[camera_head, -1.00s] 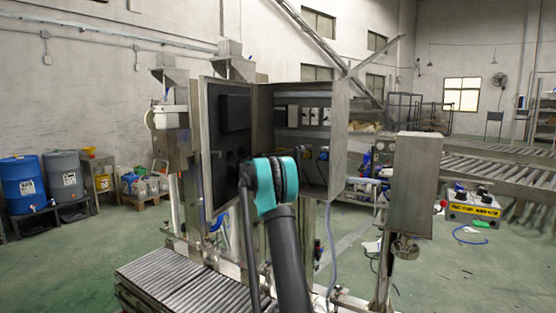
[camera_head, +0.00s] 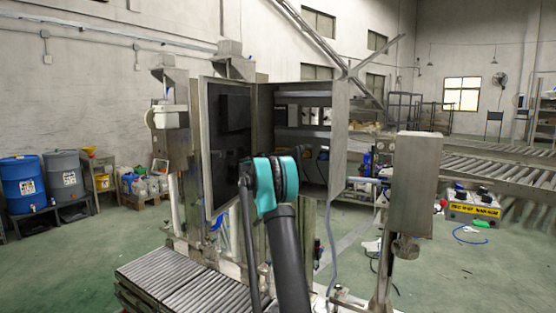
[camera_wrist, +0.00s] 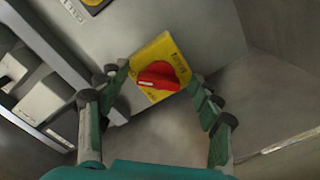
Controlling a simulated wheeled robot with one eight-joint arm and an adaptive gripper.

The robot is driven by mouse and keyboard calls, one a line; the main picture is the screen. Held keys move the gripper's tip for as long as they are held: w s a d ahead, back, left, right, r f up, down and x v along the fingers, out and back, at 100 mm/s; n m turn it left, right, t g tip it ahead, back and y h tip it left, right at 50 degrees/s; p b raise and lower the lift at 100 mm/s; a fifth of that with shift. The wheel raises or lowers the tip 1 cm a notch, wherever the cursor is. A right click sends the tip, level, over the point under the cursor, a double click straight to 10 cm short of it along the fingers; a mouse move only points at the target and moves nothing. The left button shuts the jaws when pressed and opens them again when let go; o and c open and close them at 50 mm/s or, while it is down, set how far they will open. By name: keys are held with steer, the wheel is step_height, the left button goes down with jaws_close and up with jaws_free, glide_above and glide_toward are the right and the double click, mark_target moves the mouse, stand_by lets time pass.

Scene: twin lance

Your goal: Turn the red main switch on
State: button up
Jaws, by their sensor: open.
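The red main switch (camera_wrist: 163,75) is a red rotary knob on a yellow plate (camera_wrist: 152,49) in the wrist view. Its white mark shows at the left end of the knob. My gripper (camera_wrist: 158,86) is open, with one teal finger on each side of the switch in the picture. I cannot tell whether a fingertip touches the knob or plate. In the head view the grey cabinet (camera_head: 340,140) stands open, and my arm reaches toward it. The switch and my gripper are hidden there.
The cabinet door (camera_head: 217,185) is swung open at the left. Pale modules (camera_wrist: 45,96) on a rail lie left of the switch in the wrist view. A grey wall (camera_wrist: 280,100) lies at the right. A roller conveyor (camera_head: 185,285) runs below the cabinet.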

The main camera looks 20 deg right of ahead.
steer(key=v, duration=1.2)
steer(key=shift+s, duration=0.1)
steer(key=s+a+f+g+y, duration=0.25)
steer(key=s+f, duration=0.55)
steer(key=s, duration=0.6)
steer(key=s+a+f+g+y, duration=0.1)
steer(key=s+a+f+y, duration=0.3)
steer(key=s+f, duration=0.65)
steer(key=s+a+f+g+y, duration=0.25)
steer(key=s+f, duration=0.35)
steer(key=s, duration=1)
steer(key=s+a+f+y, duration=0.2)
steer(key=s+a+f, duration=0.3)
steer(key=s, duration=0.3)
steer(key=s+a+f+n+y, duration=0.1)
steer(key=s+a+f+y, duration=0.2)
steer(key=s, duration=0.6)
step_height(320, 180, down, 2)
steer(key=shift+a+f+n+g, duration=0.15)
steer(key=shift+a+n+g, duration=0.2)
steer(key=shift+a, duration=0.65)
